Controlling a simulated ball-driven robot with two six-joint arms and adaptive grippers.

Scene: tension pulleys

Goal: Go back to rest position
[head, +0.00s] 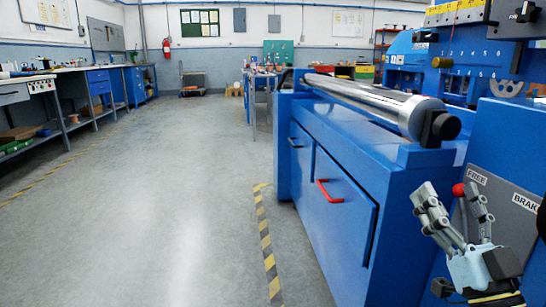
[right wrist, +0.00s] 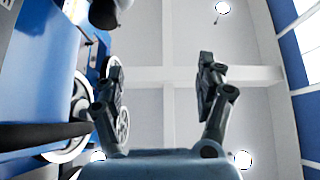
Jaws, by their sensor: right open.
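My right gripper (head: 453,200) is at the lower right of the head view, in front of the blue machine (head: 405,185) and its grey lever panel. Its fingers point up and stand apart. In the right wrist view the same gripper (right wrist: 159,80) is open, with nothing between its fingers and the ceiling behind. A red knob (head: 459,190) shows between the fingers in the head view, close to the "FREE" label (head: 477,176); whether the gripper touches it I cannot tell. A "BRAKE" label (head: 525,203) is to the right. My left gripper is out of view.
A metal roller (head: 375,98) lies along the machine's top. A red handle (head: 328,191) is on its side door. Yellow-black floor tape (head: 267,245) runs beside the machine. The grey floor (head: 175,200) to the left is clear, up to the workbenches (head: 75,85).

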